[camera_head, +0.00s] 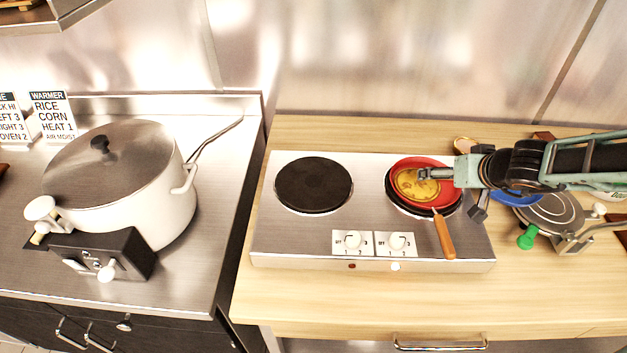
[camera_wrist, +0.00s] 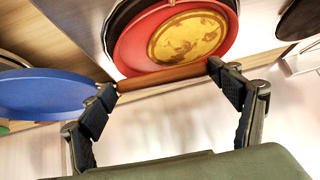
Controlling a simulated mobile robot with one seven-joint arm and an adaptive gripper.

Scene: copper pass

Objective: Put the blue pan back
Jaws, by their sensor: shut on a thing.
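The blue pan (camera_head: 517,198) shows in the head view as a strip under my gripper (camera_head: 452,190), mostly hidden by it. In the wrist view the blue pan (camera_wrist: 45,92) is at left, close against one finger. A brown handle (camera_wrist: 165,77), apparently the blue pan's, spans between my fingertips, and my gripper is shut on it. The red pan (camera_head: 447,192) sits on the right burner with a yellow round food (camera_head: 412,188) in it. Its orange-brown handle (camera_head: 444,236) points toward the front. My gripper is over the red pan's right side.
The two-burner hotplate (camera_head: 290,233) has its left burner (camera_head: 314,184) empty. A round metal appliance with a green knob (camera_head: 527,237) stands right of it. A large white pot (camera_head: 150,190) is on the left counter. The wooden counter front (camera_head: 330,290) is clear.

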